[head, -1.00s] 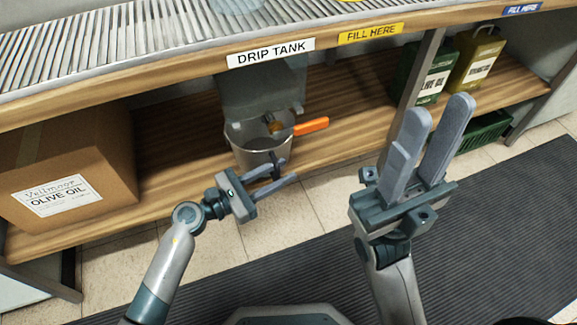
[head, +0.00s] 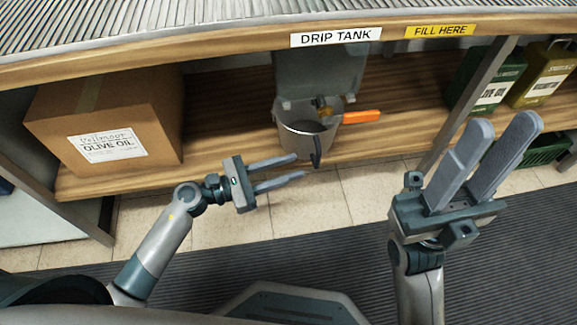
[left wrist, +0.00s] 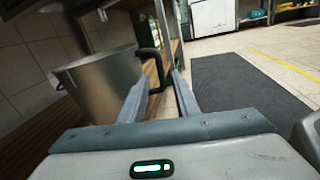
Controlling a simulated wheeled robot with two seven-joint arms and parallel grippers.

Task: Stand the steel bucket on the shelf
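The steel bucket (head: 298,138) stands upright on the low wooden shelf, under the drip tank (head: 310,75) and its tap. Its dark handle (head: 317,152) sticks out at the front. My left gripper (head: 299,166) is open and empty, its fingertips just left of the handle. In the left wrist view the bucket (left wrist: 98,85) is on the left and the handle (left wrist: 141,52) shows ahead, between the lines of the open fingers, not gripped. My right gripper (head: 505,122) is open and empty, at the right, in front of the shelving.
A cardboard olive oil box (head: 105,120) is on the low shelf to the left. An orange tap lever (head: 361,117) juts out beside the bucket. Green (head: 487,80) and olive (head: 545,75) cans and a green crate (head: 545,148) are at the right, past a shelf post (head: 470,100).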

